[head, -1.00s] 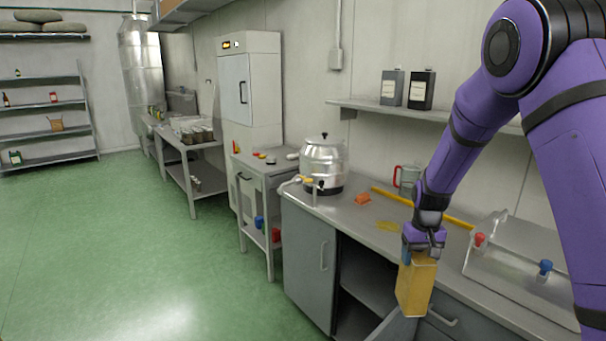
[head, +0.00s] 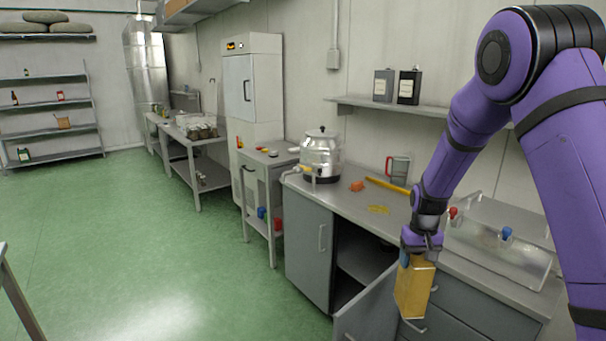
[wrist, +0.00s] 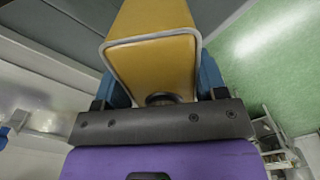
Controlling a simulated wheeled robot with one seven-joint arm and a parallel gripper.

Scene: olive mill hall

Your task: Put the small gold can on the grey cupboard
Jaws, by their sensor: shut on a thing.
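The small gold can (head: 414,287) is held in my gripper (head: 421,254), upright or nearly so, in front of the counter's drawers. In the wrist view the gold can (wrist: 155,62) sits between the two blue fingers of my gripper (wrist: 158,85), which are shut on its sides. A grey cupboard (head: 309,252) with a door and handle is under the steel counter, left of the can. An open door (head: 366,305) sticks out from the dark compartment beside it. I cannot tell which grey cupboard the task means.
The steel counter (head: 345,197) carries a metal urn (head: 321,158), an orange piece (head: 357,186), a yellow patch (head: 378,209), a red-handled jug (head: 398,170) and a clear-sided basin (head: 497,250). A small grey stand (head: 268,163) is beyond it. Green floor (head: 130,240) is clear at left.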

